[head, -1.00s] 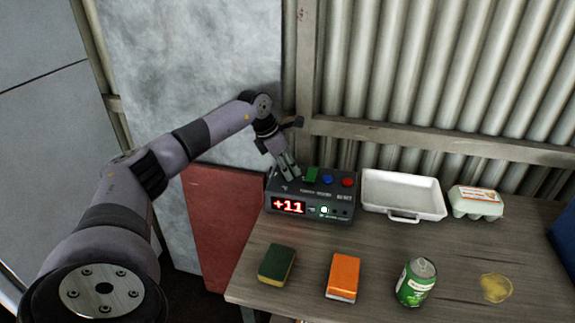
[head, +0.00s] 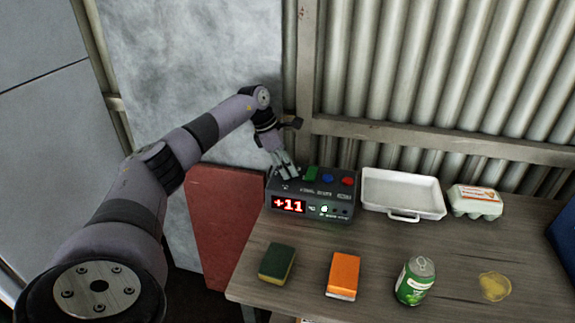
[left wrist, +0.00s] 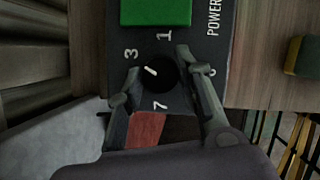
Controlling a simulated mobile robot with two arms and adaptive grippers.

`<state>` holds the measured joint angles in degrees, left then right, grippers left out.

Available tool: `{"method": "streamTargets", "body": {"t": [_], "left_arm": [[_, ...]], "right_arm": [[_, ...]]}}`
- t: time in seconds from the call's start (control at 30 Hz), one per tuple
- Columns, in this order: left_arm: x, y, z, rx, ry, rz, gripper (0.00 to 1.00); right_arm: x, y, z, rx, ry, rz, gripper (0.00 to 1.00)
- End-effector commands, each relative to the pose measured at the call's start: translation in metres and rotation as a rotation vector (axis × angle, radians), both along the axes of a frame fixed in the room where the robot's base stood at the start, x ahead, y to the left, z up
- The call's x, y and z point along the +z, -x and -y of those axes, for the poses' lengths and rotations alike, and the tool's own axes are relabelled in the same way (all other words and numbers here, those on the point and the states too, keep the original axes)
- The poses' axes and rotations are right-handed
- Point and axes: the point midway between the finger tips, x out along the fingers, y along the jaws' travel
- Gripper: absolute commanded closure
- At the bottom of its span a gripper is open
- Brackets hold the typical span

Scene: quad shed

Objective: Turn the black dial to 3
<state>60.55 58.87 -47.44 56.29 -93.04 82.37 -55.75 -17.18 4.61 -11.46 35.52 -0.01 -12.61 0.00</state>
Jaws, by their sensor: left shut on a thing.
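The black dial (left wrist: 161,72) sits on a dark control box (head: 312,207) at the back left of the bench. Its white mark is left of centre and slants up-left, roughly toward the 3. The numbers 3, 1 and 7 show around it; a number at the right is partly covered by a finger. My left gripper (head: 286,171) reaches down onto the box's left end. In the left wrist view its fingers (left wrist: 159,65) stand on both sides of the dial, shut on it. The head view hides the dial behind the fingers. My right gripper is not in view.
Green, blue (head: 328,179) and red (head: 348,181) buttons sit right of the dial. The box's display reads +11. A white tray (head: 403,190) and an egg carton (head: 475,202) stand to the right. Two sponges and a green can (head: 415,284) are in front.

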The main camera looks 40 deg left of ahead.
Motion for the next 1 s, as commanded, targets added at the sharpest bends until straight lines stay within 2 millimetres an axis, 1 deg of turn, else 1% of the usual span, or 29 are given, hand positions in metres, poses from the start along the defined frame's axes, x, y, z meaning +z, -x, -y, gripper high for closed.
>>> {"method": "streamTargets", "body": {"t": [0.17, 0.2, 0.43, 0.47, 0.77, 0.87, 1.0], "left_arm": [[0.000, 0.000, -0.001, 0.002, -0.002, 0.000, 0.96], [0.000, 0.000, -0.001, 0.002, -0.002, 0.000, 0.66], [0.000, 0.000, 0.000, 0.001, -0.001, 0.000, 0.51], [0.000, 0.000, 0.000, 0.001, -0.001, 0.000, 0.49], [0.001, 0.000, -0.001, 0.001, 0.000, 0.000, 0.49], [0.008, 0.002, -0.003, 0.003, -0.001, 0.002, 0.49], [0.030, 0.008, -0.009, 0.002, -0.001, 0.004, 0.49]], "right_arm": [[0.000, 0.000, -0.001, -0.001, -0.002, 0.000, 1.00], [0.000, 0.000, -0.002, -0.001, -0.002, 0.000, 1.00], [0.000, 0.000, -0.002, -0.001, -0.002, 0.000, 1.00], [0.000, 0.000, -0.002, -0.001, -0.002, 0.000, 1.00], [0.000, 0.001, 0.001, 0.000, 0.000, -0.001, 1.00], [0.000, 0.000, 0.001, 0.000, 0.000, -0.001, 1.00], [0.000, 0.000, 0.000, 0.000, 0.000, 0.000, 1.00]]}}
